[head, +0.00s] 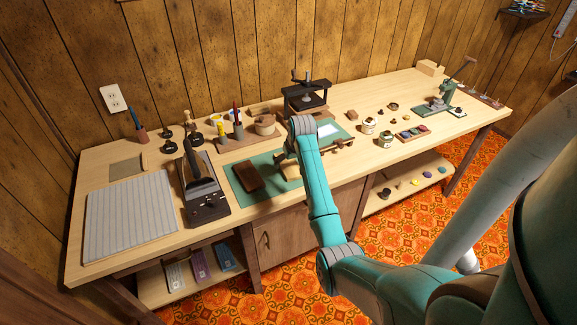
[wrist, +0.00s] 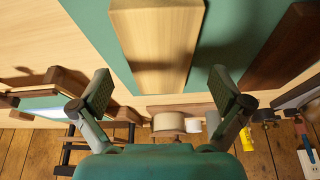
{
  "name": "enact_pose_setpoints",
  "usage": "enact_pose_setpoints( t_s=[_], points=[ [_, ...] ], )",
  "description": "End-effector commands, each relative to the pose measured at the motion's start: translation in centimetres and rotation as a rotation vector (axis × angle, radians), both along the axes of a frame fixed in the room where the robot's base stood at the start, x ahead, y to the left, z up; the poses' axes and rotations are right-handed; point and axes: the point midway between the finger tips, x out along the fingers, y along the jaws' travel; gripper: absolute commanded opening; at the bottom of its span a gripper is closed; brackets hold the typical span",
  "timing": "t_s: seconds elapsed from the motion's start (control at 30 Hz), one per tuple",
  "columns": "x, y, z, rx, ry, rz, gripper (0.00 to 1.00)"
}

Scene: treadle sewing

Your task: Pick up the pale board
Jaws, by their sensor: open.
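The pale board (wrist: 155,45) is a light wooden block lying on the green mat (wrist: 235,30). In the head view, the part of the pale board that shows (head: 290,173) is beside my arm, which hides the rest. My gripper (wrist: 158,88) is open and empty, above the mat. In the wrist view its two fingers stand wide apart, one to each side of the near end of the board. I cannot tell the height gap. In the head view my arm mostly hides the gripper.
A dark brown board (head: 247,177) lies on the mat to the left of the pale board. A black press (head: 305,95) stands behind. A wooden rack with tools and pots (head: 240,130) is at the back. A black slanted device (head: 203,190) stands left of the mat.

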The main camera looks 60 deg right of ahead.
Motion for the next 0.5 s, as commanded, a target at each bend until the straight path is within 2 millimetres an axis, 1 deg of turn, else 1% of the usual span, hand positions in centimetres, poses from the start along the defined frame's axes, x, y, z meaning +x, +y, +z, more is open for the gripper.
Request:
enact_pose_setpoints(
  t_s=[0.1, 0.17, 0.4, 0.43, 0.47, 0.5],
  points=[
    [0.5, -0.3, -1.1, 0.000, 0.000, 0.000, 1.00],
    [0.6, -0.4, -1.5, 0.000, 0.000, 0.000, 1.00],
    [0.6, -0.5, -1.6, -0.001, -0.001, 0.000, 1.00],
    [0.6, -0.5, -1.6, -0.001, -0.001, 0.000, 0.97],
    [0.6, -0.5, -1.6, -0.001, -0.001, 0.000, 0.90],
    [0.6, -0.5, -1.6, -0.001, -0.001, 0.000, 0.80]
  ],
)
